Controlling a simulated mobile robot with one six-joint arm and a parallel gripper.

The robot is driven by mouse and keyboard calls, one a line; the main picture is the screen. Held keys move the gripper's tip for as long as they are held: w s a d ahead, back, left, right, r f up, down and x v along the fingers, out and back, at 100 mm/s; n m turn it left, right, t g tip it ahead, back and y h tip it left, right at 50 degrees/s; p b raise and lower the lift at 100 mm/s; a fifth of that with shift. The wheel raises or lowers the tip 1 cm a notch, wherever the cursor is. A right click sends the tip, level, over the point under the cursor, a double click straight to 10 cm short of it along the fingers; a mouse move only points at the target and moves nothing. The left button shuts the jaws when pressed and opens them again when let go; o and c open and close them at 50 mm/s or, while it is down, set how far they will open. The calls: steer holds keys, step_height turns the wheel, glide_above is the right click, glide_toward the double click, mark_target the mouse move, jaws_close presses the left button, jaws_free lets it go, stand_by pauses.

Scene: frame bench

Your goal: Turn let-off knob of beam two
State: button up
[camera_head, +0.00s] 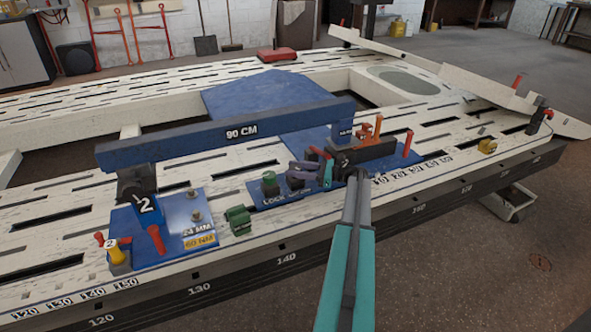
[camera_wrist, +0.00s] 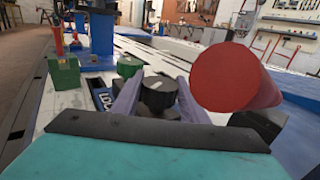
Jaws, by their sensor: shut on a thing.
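A black round knob (camera_wrist: 158,94) with a white mark on top stands on a small blue plate (camera_head: 262,201) lettered "LOCK", the rest of which is hidden. My gripper (camera_wrist: 155,92) is shut on this knob, one purple finger on each side. In the head view my gripper (camera_head: 297,175) is at the plate, partly covering the dark knob. A green knob (camera_head: 270,184) stands just left of it; it also shows behind the black knob in the wrist view (camera_wrist: 130,66).
A red cylinder (camera_wrist: 235,77) is close to the right finger in the wrist view. A green block (camera_head: 238,220) sits left of the plate. A yellow piece (camera_head: 118,255) marked "2" and a red handle (camera_head: 156,240) are farther left. An orange clamp (camera_head: 369,131) is on the right.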

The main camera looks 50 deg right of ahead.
steer(key=shift+s+a+r+m+t+h+p, duration=0.15)
steer(key=shift+m+t+h+p, duration=0.15)
steer(key=shift+h+p, duration=0.15)
steer(key=shift+m+t+h+p, duration=0.3)
steer(key=shift+m+h+p, duration=0.1)
steer(key=shift+h+p, duration=0.25)
steer(key=shift+m+t+h+p, duration=0.4)
steer(key=shift+m+h+p, duration=0.3)
steer(key=shift+h+p, duration=0.25)
steer(key=shift+m+t+h+p, duration=0.5)
steer(key=shift+m+h, duration=0.6)
steer(key=shift+h, duration=0.85)
steer(key=shift+f+m+h, duration=0.2)
steer(key=shift+m+h, duration=0.1)
steer(key=shift+m, duration=0.1)
steer(key=o, duration=1.1)
steer(key=shift+c, duration=0.2)
